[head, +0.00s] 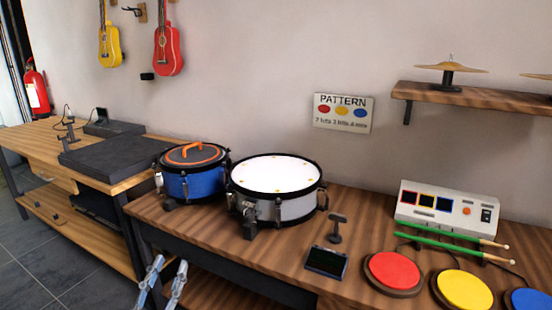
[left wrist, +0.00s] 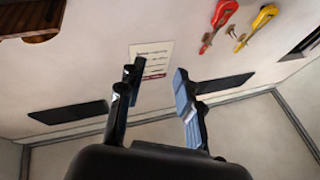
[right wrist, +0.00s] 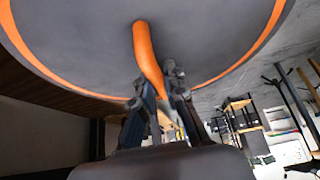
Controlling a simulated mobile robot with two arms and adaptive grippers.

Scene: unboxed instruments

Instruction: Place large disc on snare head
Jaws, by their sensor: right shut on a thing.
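The snare drum has a bare white head (head: 275,173) with small yellow dots, a black rim and a grey shell; it stands on the wooden bench. My right gripper (right wrist: 160,95) is shut on the orange handle (right wrist: 149,55) of a large grey disc (right wrist: 85,40) with an orange edge ring. The disc fills the top of the right wrist view; neither it nor the right gripper shows in the head view. My left gripper (head: 168,270) is open and empty, low in front of the bench; its spread fingers also show in the left wrist view (left wrist: 157,85).
A blue drum (head: 192,187) beside the snare bears a dark disc with an orange handle (head: 194,152). A small stand (head: 336,230), a black tablet (head: 326,262), coloured pads (head: 392,271), green drumsticks (head: 438,243) and a control box (head: 449,209) lie to the right. A cymbal shelf (head: 475,98) hangs above.

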